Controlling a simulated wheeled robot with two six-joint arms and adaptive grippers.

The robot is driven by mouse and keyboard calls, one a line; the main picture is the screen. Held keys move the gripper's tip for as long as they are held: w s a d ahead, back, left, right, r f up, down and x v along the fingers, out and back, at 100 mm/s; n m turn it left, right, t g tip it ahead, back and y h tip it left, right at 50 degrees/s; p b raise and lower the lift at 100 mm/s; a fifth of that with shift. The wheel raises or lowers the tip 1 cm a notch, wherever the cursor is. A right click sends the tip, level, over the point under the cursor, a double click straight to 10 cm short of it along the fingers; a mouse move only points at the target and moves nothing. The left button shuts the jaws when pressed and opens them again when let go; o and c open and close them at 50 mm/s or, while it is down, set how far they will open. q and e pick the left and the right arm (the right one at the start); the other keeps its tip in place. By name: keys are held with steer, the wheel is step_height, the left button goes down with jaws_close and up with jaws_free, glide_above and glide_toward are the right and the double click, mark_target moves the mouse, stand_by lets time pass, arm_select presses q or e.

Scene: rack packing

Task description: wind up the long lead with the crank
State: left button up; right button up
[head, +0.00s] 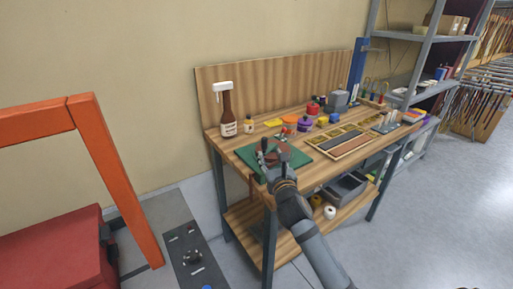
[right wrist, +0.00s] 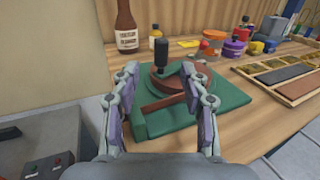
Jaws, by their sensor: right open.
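A green base (right wrist: 150,122) lies on the workbench and also shows in the head view (head: 300,158). It bears a reddish-brown coil or reel (right wrist: 170,80) with an upright black crank handle (right wrist: 161,52). A brown strip, apparently the lead (right wrist: 165,103), runs across the front of the base. My right gripper (head: 272,154) is open and empty over the base's front. Its two fingers frame the reel and handle in the right wrist view (right wrist: 161,86), with the handle beyond the fingertips. Contact is not visible. My left gripper is out of view.
Coloured tubs (head: 305,124) and a divided wooden tray (head: 352,143) lie to the right. An orange frame (head: 125,180) stands at the left, apart from the wooden workbench (head: 232,143).

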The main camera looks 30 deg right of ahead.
mark_target(265, 142)
steer(key=x, duration=1)
steer(key=shift+w+d, duration=0.15)
steer(key=shift+w, duration=0.05)
jaws_close()
steer(key=shift+f, duration=0.1)
